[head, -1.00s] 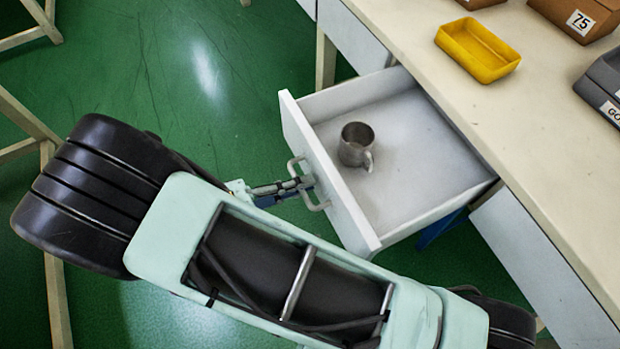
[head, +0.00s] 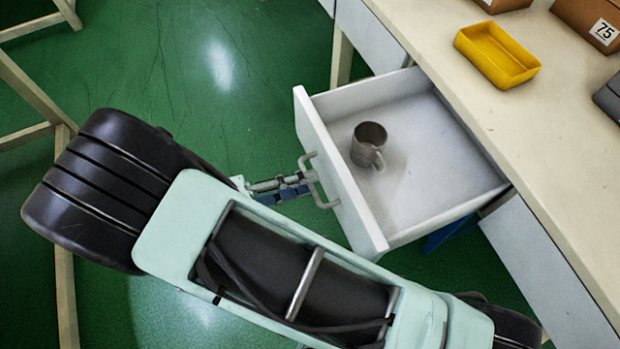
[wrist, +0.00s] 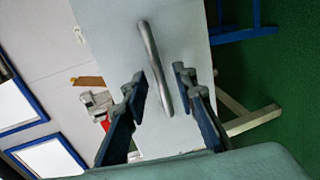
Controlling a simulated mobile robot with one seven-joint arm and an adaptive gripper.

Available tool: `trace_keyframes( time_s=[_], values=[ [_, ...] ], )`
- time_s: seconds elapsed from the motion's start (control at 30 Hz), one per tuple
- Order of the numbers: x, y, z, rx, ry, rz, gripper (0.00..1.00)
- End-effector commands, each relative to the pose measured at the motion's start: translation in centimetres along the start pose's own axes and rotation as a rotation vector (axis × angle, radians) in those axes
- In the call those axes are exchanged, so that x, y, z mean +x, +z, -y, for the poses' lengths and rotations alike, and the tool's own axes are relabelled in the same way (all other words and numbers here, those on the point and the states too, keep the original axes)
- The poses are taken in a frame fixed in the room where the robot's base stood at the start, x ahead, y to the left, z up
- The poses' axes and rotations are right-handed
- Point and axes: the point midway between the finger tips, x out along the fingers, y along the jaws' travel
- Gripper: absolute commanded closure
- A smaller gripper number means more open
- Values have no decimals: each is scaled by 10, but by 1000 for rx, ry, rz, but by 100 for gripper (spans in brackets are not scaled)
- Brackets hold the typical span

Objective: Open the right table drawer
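The white table drawer (head: 430,190) is pulled far out from under the table, and its inside shows in the head view. Its grey bar handle (head: 311,180) is on the drawer front (head: 342,180). My gripper (head: 303,185) is at the handle. In the wrist view the handle (wrist: 155,65) runs between the two fingers of my gripper (wrist: 160,78), with a gap visible on both sides. The fingers are apart and do not appear closed on it. A grey metal mug (head: 367,146) stands inside the drawer.
The table top (head: 510,140) carries a yellow tray (head: 497,55), brown boxes (head: 590,22) and a grey bin (head: 610,98) at the right. Wooden frame legs (head: 66,270) stand at the left. Green floor (head: 220,70) is clear beyond the drawer.

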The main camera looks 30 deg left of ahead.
Motion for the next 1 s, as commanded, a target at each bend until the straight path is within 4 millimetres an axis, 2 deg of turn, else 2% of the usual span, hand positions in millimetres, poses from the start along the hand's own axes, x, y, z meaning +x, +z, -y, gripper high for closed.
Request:
trace_keyframes(
  time_s=[0.2, 0.43, 0.63, 1.0],
  values=[
    [-49, -1, 1, 2, -3, -4, 74],
    [-88, -1, 0, 1, 0, -3, 74],
    [-100, 0, 0, 1, 0, -1, 74],
    [-100, 0, 0, 1, 0, -1, 74]
  ],
)
